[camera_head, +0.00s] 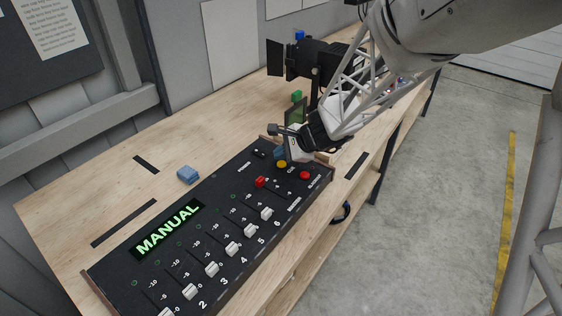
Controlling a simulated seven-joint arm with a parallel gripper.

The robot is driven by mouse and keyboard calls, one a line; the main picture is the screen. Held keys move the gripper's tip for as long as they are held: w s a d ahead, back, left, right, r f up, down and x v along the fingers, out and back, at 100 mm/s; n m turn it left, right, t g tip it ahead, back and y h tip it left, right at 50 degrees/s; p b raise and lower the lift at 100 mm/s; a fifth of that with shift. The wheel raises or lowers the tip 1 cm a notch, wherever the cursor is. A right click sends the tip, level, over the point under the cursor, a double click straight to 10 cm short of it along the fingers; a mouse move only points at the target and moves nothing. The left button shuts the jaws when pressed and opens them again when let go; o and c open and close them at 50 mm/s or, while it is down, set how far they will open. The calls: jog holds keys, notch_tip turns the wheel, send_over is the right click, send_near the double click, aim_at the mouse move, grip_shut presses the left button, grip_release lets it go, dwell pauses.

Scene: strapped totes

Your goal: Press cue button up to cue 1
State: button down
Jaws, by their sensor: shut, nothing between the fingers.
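A black lighting console (225,220) lies on the wooden bench, its green display (169,230) reading "MANUAL". A yellow button (282,164) sits near its upper right end, beside small lettering that appears to read "CUE". A red button (305,175) lies to its right. My gripper (287,143) is over the far right end of the console, close to the yellow button. It looks shut and holds nothing visible. Whether it touches the console cannot be told, and it hides part of that end.
The bench's left part is mostly clear.

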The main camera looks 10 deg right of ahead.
aim_at(282, 165)
jog(key=shift+f, duration=0.8)
dwell(1.0)
jog(key=shift+r, duration=0.15)
dwell(0.3)
jog(key=shift+r, duration=0.65)
jog(key=shift+r, duration=0.1)
jog(key=shift+r, duration=2.4)
